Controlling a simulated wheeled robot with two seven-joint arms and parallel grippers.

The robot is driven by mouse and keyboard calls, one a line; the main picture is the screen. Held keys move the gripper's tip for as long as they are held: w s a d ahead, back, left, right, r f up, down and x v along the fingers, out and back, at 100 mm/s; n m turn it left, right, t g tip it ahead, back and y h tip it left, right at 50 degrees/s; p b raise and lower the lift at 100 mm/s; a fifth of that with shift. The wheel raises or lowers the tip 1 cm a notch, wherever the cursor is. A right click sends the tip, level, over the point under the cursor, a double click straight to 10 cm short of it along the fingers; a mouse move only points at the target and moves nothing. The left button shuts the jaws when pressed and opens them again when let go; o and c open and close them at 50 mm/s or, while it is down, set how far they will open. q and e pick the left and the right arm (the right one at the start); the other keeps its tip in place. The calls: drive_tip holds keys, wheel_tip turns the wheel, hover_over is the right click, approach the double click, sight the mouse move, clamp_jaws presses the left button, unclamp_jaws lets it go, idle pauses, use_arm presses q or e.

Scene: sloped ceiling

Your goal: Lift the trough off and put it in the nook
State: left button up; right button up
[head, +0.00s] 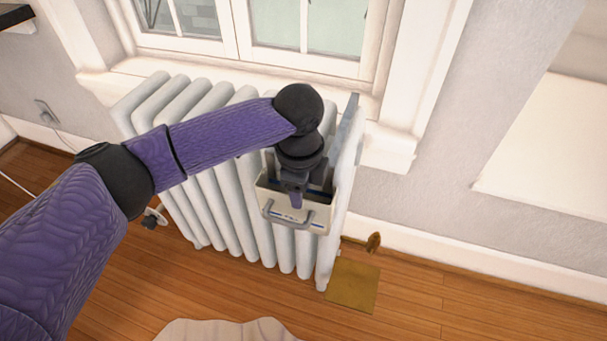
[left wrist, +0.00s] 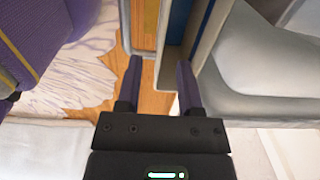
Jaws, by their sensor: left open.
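The trough (head: 286,213) is a small off-white box with an open top and a grey bar handle on its front. It hangs on the front of the white ribbed radiator (head: 208,195), near its right end. My left gripper (head: 296,198) is at the trough's open top, pointing down, with its fingers apart. In the left wrist view the left gripper (left wrist: 158,78) has its two fingers spread beside pale and blue upright walls; I cannot tell whether a finger touches them. A pale recess (head: 555,145) in the wall at right may be the nook; I cannot be sure.
A window with a white sill (head: 240,85) is behind the radiator. A brass-coloured plate (head: 352,285) lies on the wooden floor by the radiator's right foot. A pale rug (head: 225,330) lies at the front.

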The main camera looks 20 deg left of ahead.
sight(301, 211)
use_arm(q)
wheel_tip(301, 211, down, 7)
drive_tip(key=b, duration=0.3)
drive_tip(key=shift+w+b, duration=0.1)
drive_tip(key=shift+b, duration=0.25)
drive_tip(key=shift+r, duration=0.3)
clamp_jaws()
use_arm(e)
drive_tip(key=x, duration=0.4)
drive_tip(key=shift+d, duration=0.25)
drive_tip(key=shift+s+a, duration=0.1)
drive_tip(key=shift+a, duration=0.1)
drive_tip(key=shift+s+a, duration=0.1)
drive_tip(key=shift+a, duration=0.1)
drive_tip(key=shift+d, duration=0.4)
use_arm(q)
drive_tip(key=shift+r, duration=0.1)
use_arm(e)
drive_tip(key=shift+r, duration=0.1)
